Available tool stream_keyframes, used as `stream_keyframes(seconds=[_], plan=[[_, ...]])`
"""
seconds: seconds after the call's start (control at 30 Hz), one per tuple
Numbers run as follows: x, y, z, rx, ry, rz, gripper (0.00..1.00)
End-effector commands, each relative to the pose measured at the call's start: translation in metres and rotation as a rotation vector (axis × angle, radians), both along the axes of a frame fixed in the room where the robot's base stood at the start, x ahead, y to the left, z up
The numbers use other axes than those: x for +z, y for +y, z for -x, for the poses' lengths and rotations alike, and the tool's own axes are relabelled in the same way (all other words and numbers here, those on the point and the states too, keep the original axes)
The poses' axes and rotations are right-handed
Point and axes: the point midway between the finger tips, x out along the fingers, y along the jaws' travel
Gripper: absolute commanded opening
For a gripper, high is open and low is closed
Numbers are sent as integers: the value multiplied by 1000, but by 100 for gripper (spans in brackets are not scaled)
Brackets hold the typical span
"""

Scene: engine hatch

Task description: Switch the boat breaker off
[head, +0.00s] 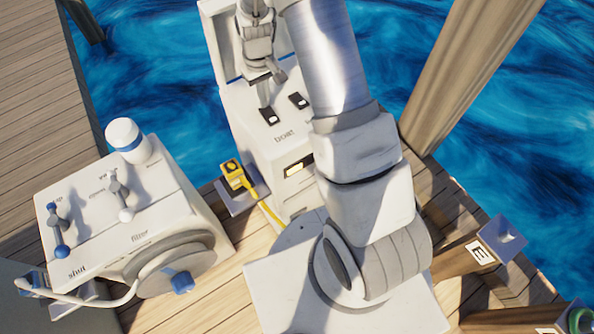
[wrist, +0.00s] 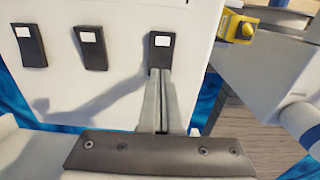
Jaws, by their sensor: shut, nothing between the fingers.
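A white pedestal (head: 243,108) carries black rocker switches with white patches on its sloped panel. Lettering (head: 284,136) on the panel is too blurred to read surely; it may say "boat". In the head view, one switch (head: 270,117) is right at my gripper's tips and another switch (head: 298,101) is to its right. The wrist view shows three: a left switch (wrist: 30,45), a middle switch (wrist: 91,48) and a right switch (wrist: 161,45). My gripper (wrist: 162,72) is shut and empty, its tips at the lower edge of the right switch. I cannot tell whether they touch.
A yellow plug (head: 233,174) with a yellow cable is beside the pedestal. A white filter box (head: 190,195) with levers and a blue knob stands at left on the wooden dock. A thick wooden post (head: 465,70) rises at right. Blue water lies around.

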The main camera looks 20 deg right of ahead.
Motion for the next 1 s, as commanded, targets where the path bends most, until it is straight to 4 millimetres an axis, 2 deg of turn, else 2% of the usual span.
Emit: stream_keyframes(seconds=[1.0], plan=[[-16,0,0,0,0,0,0]])
